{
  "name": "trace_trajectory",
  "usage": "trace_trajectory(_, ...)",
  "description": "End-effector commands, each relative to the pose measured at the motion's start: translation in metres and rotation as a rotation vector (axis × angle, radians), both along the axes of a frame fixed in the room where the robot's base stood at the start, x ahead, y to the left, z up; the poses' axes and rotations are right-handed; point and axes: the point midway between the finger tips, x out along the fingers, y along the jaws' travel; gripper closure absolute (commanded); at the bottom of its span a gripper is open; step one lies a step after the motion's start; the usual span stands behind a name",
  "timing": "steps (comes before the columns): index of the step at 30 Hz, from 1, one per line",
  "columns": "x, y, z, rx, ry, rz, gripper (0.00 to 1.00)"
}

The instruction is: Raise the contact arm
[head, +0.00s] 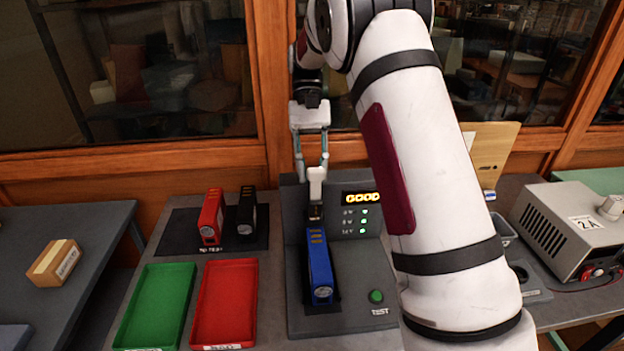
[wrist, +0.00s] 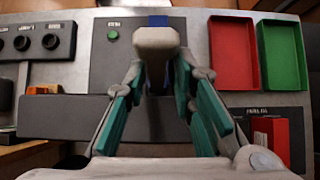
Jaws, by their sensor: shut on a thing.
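The dark grey tester (head: 345,318) stands on the bench. A blue battery pack (head: 321,268) lies in its cradle; a bit of blue (wrist: 157,20) shows beyond my fingers in the wrist view. The contact arm's pale grip (head: 316,190) is at the top end of the blue pack, with a dark lower part reaching down to the pack. My gripper (head: 315,168) comes from above and is shut on this grip. In the wrist view the pale grip (wrist: 157,40) sits between the teal fingers. Whether the contacts touch the pack cannot be told.
The tester's display (head: 361,198) reads GOOD, with green lights below and a green TEST button (head: 376,296). A green tray (head: 155,305) and red tray (head: 225,302) lie left. Red (head: 211,217) and black (head: 247,211) packs stand behind them. A power supply (head: 575,225) is right.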

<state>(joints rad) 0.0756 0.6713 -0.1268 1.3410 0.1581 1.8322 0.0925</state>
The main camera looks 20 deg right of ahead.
Motion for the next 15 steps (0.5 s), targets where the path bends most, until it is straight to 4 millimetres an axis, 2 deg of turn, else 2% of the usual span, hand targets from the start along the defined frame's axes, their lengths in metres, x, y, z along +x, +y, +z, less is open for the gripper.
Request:
trace_trajectory(1,0.0046,-0.0066,-0.0075,-0.007,0.013,-0.003,1.00)
trace_trajectory(15,0.0074,-0.0099,-0.0074,0.010,0.076,-0.007,1.00)
